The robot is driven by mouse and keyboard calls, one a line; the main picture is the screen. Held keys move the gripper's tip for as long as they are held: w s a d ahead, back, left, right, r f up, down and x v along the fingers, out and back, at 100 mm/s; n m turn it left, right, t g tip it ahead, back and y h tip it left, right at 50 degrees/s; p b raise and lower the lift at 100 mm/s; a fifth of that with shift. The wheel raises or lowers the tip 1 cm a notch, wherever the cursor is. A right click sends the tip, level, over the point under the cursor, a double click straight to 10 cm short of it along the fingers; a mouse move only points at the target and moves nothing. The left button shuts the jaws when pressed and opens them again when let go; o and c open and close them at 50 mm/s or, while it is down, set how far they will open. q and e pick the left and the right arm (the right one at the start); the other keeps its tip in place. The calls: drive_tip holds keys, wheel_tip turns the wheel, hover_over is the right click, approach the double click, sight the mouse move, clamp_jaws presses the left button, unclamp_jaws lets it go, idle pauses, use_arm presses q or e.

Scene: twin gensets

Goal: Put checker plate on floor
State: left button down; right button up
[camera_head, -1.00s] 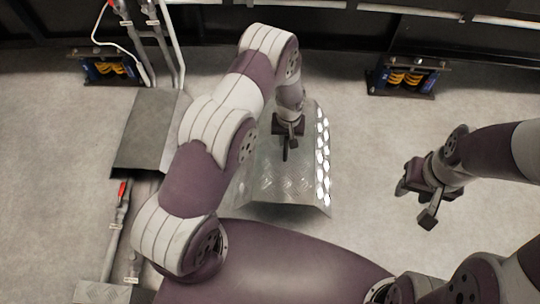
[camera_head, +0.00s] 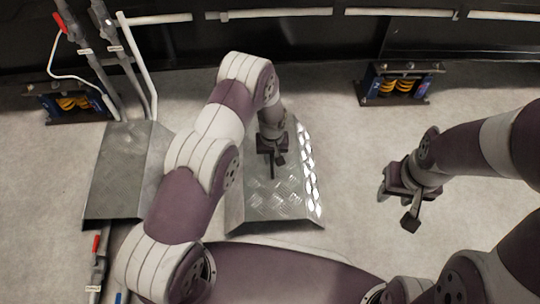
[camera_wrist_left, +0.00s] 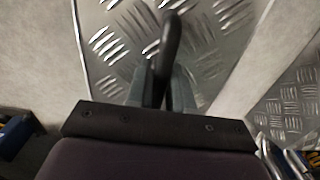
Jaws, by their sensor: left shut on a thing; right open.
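The checker plate (camera_head: 277,205) is a grey metal sheet with a raised tread pattern and bent-down sides, its right side catching bright light. In the head view it is at the centre, partly hidden by my left arm. My left gripper (camera_head: 275,162) is over the plate, shut on a dark handle that stands up from it; the handle shows in the left wrist view (camera_wrist_left: 168,45) between the fingers. I cannot tell whether the plate touches the floor (camera_head: 350,170). My right gripper (camera_head: 397,200) is open and empty, right of the plate.
A second tread plate (camera_head: 120,175) lies at the left by upright pipes (camera_head: 105,50) with a red-handled valve. Spring mounts (camera_head: 400,85) stand at the back right and back left (camera_head: 75,103). Floor between the plate and my right gripper is clear.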

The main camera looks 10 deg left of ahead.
use_arm(q)
wheel_tip(320, 180, down, 2)
drive_tip(key=shift+f+b, duration=0.15)
drive_tip(key=shift+b, duration=0.3)
drive_tip(key=shift+w+r, duration=0.1)
drive_tip(key=shift+r, duration=0.15)
use_arm(e)
drive_tip(key=shift+a+f, duration=0.2)
drive_tip(key=shift+f, duration=0.7)
use_arm(q)
drive_tip(key=shift+f, duration=0.1)
drive_tip(key=c, duration=1)
unclamp_jaws()
